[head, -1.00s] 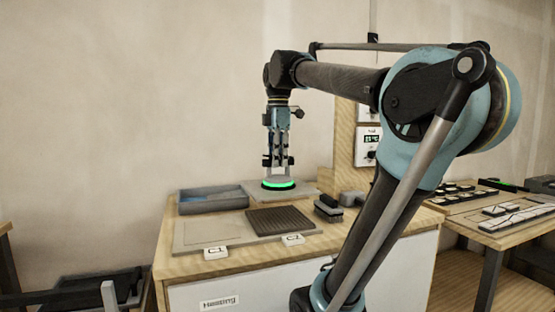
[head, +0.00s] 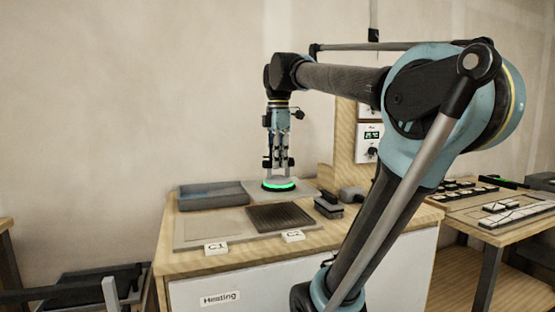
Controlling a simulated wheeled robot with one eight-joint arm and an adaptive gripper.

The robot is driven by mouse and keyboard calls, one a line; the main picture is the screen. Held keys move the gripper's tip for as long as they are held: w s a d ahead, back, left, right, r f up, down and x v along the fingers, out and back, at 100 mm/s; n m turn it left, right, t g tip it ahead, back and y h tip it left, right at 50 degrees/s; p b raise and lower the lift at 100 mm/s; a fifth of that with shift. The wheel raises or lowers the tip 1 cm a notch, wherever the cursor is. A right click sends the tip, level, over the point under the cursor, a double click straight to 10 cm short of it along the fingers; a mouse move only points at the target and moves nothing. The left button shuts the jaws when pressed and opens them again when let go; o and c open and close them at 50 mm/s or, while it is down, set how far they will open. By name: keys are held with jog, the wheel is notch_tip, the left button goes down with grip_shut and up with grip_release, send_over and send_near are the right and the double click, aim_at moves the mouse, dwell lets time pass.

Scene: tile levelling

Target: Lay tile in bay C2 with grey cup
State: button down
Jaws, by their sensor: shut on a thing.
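My gripper (head: 279,171) is shut on the grey cup (head: 279,179), a round suction cup with a glowing green ring. The cup's underside meets a flat pale grey tile (head: 305,190) at the back of the bench. I cannot tell whether the tile rests on the bench or hangs just above it. Bay C2 (head: 280,217) is the dark ribbed square in front of the tile, behind the C2 label (head: 293,235). The tile's front edge comes close to the bay's back edge in the picture. Bay C1 (head: 208,230) is the pale area at left.
A blue-grey tray (head: 213,197) stands at the back left of the bench (head: 190,262). Dark grey blocks (head: 328,207) lie right of bay C2. A wooden post with gauges (head: 370,140) rises behind. Another table with pale pieces (head: 515,215) stands at right.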

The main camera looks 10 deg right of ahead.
aim_at(278, 178)
jog(key=shift+f, duration=4.1)
dwell(1.6)
jog(key=c, duration=1.4)
grip_release()
